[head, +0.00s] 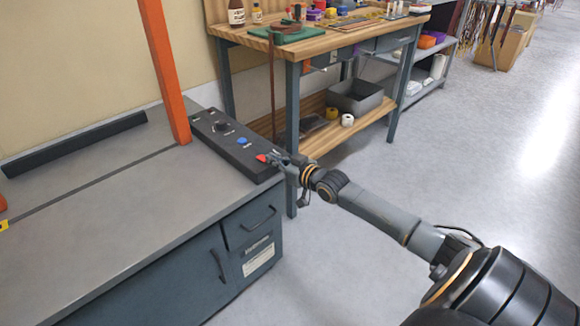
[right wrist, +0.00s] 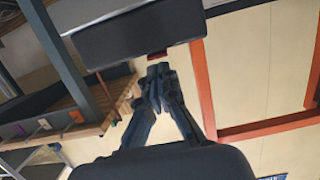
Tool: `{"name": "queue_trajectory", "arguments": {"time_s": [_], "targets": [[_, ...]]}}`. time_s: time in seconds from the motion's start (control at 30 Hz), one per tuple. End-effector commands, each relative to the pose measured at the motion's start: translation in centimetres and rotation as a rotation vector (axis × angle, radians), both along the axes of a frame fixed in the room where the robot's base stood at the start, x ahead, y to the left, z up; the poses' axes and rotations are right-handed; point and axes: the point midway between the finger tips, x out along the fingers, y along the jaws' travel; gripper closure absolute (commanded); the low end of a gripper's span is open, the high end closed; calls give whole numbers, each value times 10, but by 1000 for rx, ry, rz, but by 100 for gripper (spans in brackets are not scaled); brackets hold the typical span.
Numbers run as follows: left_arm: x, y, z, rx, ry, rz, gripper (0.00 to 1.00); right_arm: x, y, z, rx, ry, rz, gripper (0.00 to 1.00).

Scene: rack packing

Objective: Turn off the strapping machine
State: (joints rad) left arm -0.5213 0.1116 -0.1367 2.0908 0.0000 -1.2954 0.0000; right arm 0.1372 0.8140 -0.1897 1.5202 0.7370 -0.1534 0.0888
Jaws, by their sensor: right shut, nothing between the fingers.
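The strapping machine (head: 110,205) is a grey-topped cabinet at the left with an orange arch post (head: 163,70). Its black control panel (head: 215,133) lies along the right edge, with a dark knob, a blue button (head: 242,141) and a red switch (head: 261,158) at the near end. My right gripper (head: 272,158) is shut and empty, its fingertips at the red switch. In the right wrist view the shut fingertips (right wrist: 158,70) are just below a bit of red (right wrist: 157,56) on the dark panel end (right wrist: 140,33). I cannot tell whether they touch. My left gripper is not in view.
A wooden workbench (head: 330,38) with bottles, tape and tools stands behind the panel, with a grey bin (head: 355,97) on its lower shelf. A grey shelf unit (head: 430,75) is beyond it. The floor (head: 440,150) at the right is clear.

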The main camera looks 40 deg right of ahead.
Motion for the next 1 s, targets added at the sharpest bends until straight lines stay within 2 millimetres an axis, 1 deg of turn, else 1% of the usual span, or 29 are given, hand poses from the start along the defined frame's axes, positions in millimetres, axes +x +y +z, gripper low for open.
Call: {"name": "queue_trajectory", "arguments": {"time_s": [0.03, 0.2, 0.3, 0.43, 0.63, 1.0], "targets": [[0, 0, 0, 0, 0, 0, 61, -11, 0, -1, 0, 5, 1, 100], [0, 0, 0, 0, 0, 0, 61, -40, -2, 6, 0, 4, 1, 100], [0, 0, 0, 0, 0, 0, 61, -55, -4, 10, -3, 3, 2, 100], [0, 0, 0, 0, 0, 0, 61, -69, -5, 12, -1, 3, 1, 100], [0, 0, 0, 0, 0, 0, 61, -79, -6, 16, -1, 1, 0, 100], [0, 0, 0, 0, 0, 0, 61, -80, -6, 16, -1, 0, 0, 100]]}}
